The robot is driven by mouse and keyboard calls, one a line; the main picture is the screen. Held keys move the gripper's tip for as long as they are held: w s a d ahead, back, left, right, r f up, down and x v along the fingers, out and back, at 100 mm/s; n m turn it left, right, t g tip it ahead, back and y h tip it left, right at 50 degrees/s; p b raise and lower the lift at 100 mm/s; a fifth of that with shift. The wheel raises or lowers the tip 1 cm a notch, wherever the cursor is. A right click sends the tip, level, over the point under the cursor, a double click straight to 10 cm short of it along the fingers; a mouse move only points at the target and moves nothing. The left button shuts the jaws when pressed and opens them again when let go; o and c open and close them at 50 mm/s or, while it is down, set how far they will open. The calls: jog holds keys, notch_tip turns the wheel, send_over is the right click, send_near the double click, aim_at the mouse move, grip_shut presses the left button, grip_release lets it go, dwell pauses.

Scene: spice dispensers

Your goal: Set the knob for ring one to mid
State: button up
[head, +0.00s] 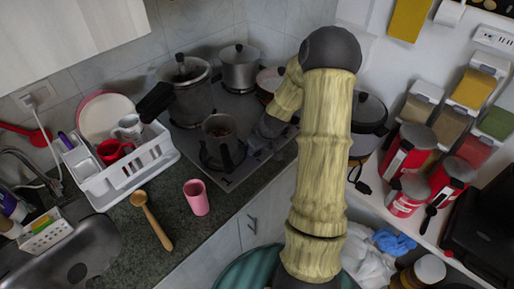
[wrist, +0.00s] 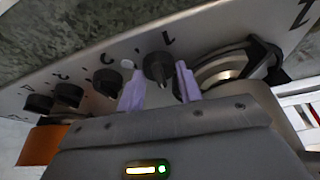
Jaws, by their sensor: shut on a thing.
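In the wrist view, a row of dark knobs runs along the light metal front panel (wrist: 215,32) of the stove. My gripper (wrist: 158,82) has its two pale purple fingers on either side of one dark knob (wrist: 158,66), and it is shut on that knob. The knob's ridge points down in the picture. My arm hides part of that edge.
Other knobs lie to the left of the held one, such as one dark knob (wrist: 108,82). A round metal part (wrist: 222,68) is close on the right. On the stove are a small pot (head: 222,145) and larger pots. A pink cup (head: 196,197) stands on the counter.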

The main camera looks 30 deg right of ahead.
jog(key=m+h, duration=0.1)
jog(key=m, duration=0.2)
jog(key=shift+a+m+h, duration=0.15)
jog(key=shift+m+h, duration=0.65)
jog(key=shift+m, duration=0.9)
jog(key=o, duration=1)
jog(key=p+v, duration=0.1)
jog(key=v, duration=1.6)
jog(key=shift+r, duration=0.25)
jog(key=shift+a, duration=0.1)
